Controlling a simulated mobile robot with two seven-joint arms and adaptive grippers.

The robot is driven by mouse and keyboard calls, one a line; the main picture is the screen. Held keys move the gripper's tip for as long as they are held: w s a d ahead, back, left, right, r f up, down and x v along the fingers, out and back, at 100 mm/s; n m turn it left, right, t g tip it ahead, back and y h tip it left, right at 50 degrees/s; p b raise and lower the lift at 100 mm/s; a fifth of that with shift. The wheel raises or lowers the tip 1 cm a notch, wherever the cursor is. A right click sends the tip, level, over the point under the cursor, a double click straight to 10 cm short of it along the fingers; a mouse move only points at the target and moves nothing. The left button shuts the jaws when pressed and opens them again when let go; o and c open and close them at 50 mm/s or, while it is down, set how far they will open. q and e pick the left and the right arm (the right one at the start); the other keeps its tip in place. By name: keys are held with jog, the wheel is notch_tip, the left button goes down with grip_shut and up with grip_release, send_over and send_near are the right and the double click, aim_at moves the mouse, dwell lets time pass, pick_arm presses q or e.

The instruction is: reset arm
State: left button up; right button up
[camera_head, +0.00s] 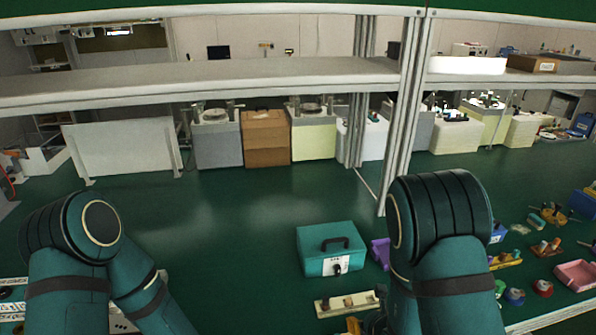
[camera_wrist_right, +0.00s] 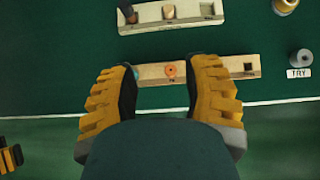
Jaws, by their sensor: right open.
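My right gripper (camera_wrist_right: 163,85) is open in the right wrist view, its two yellow and black fingers spread apart. A pale wooden block (camera_wrist_right: 151,74) lies behind the fingertips, with an orange ring-like piece on it and a dark square hole at its right end. I see nothing gripped between the fingers. In the head view my right arm comes down at the right of centre, and a bit of yellow at the bottom edge appears to be its gripper. My left arm shows at the lower left; its gripper is out of the frame.
A teal box (camera_head: 313,263) with a black handle stands on the green surface, beside a purple bin (camera_head: 380,253). A second wooden block (camera_wrist_right: 190,22) lies farther off. A pink tray (camera_head: 575,275) and several small parts are at the right. The green area left of the teal box is clear.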

jog(key=s+a+f+n+g+b, duration=0.15)
jog(key=s+f+n+g, duration=0.35)
jog(key=s+n, duration=0.55)
jog(key=s+a+f+n+g+b, duration=0.1)
jog(key=s+a+f+n+g, duration=0.1)
jog(key=s+f+n+g, duration=0.6)
pick_arm(q)
notch_tip(320, 180, down, 3)
jog(key=shift+f, duration=0.15)
pick_arm(e)
jog(key=w+a+r+n+t+y, duration=0.1)
jog(key=w+n+t, duration=0.1)
jog(key=n, duration=0.4)
jog(key=w+a+r+n+t+y, duration=0.1)
jog(key=w+a+r+n+t, duration=0.1)
jog(key=n+t, duration=0.2)
jog(key=n, duration=0.3)
jog(key=shift+a, duration=0.2)
